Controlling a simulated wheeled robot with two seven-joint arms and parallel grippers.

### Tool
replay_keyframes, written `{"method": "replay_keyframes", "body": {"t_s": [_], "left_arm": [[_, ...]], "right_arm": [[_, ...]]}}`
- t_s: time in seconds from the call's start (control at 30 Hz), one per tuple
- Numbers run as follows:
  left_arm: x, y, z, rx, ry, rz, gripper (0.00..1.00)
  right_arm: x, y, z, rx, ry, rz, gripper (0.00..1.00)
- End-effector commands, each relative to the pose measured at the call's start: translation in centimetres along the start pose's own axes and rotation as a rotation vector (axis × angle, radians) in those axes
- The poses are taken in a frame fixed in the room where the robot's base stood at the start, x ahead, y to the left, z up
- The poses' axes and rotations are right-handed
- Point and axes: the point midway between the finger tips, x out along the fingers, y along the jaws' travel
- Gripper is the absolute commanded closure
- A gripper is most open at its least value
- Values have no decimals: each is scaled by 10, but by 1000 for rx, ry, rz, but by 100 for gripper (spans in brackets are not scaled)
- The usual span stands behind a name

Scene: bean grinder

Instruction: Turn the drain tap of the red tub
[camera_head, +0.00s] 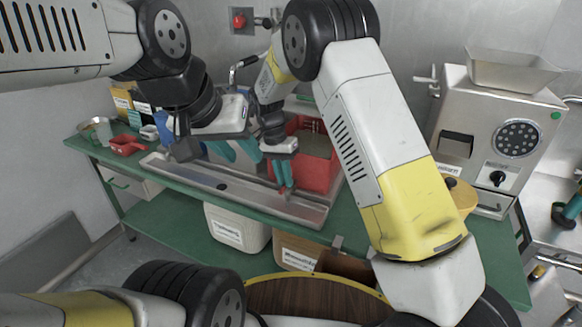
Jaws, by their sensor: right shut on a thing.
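The red tub (320,172) stands on a metal tray (190,177) on the green bench, partly hidden behind my right arm. My right gripper (284,183) points down at the tub's front left side. Its teal fingers are close together, shut on a small red part at their tips, which looks like the drain tap (286,198); the fingers cover most of it.
A metal grinder (500,135) with a hopper stands at the right. A red scoop (127,145) and a metal bowl (97,129) are at the bench's left end. A white bin (237,228) and a brown bin (298,251) sit below the front edge.

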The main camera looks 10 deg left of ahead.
Motion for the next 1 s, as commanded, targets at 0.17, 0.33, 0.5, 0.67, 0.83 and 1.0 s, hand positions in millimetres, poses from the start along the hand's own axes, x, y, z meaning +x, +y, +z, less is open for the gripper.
{"method": "replay_keyframes", "body": {"t_s": [0.17, 0.33, 0.5, 0.67, 0.83, 1.0], "left_arm": [[0, 0, 0, 0, 0, 0, 64], [0, 0, 0, 0, 0, 0, 64], [0, 0, 0, 0, 0, 0, 64], [0, 0, 0, 0, 0, 0, 64], [0, 0, 0, 0, 0, 0, 64], [0, 0, 0, 0, 0, 0, 64]], "right_arm": [[-1, -1, -1, 17, -1, -3, 100], [-1, -2, -1, 19, -1, -4, 100], [-2, -2, -1, 18, -1, -4, 100], [-1, -1, 0, 18, -2, -3, 66], [-1, -1, 0, 17, -2, -2, 66], [-6, -1, -1, 17, -2, -3, 66]]}}
